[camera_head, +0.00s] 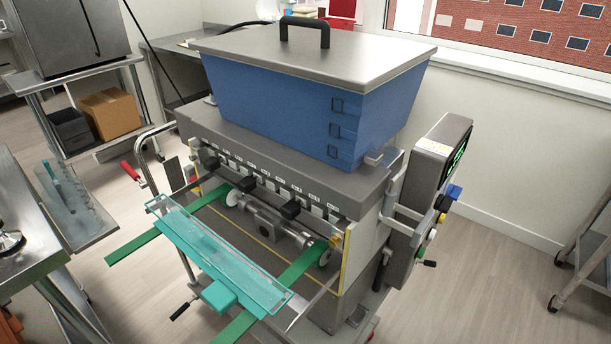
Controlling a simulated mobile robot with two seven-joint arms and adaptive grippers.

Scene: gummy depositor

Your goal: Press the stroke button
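The gummy depositor (290,150) stands in the middle of the head view, with a blue hopper (300,105) under a grey lid (315,55). On its right side is a grey control box (425,185) with a lit green display (458,152), seen edge-on. Several controls stick out below the display: a blue one (454,191), a black one (443,203), a yellow one (441,217) and a white one (432,234). I cannot tell which is the stroke button; no label is readable. Neither of my grippers is in view.
A teal tray (218,262) lies across green rails (235,328) at the depositor's front. A metal table (30,235) stands at the left, and a shelf with a cardboard box (110,112) behind it. A cart (590,255) is at the right edge. Floor right of the control box is clear.

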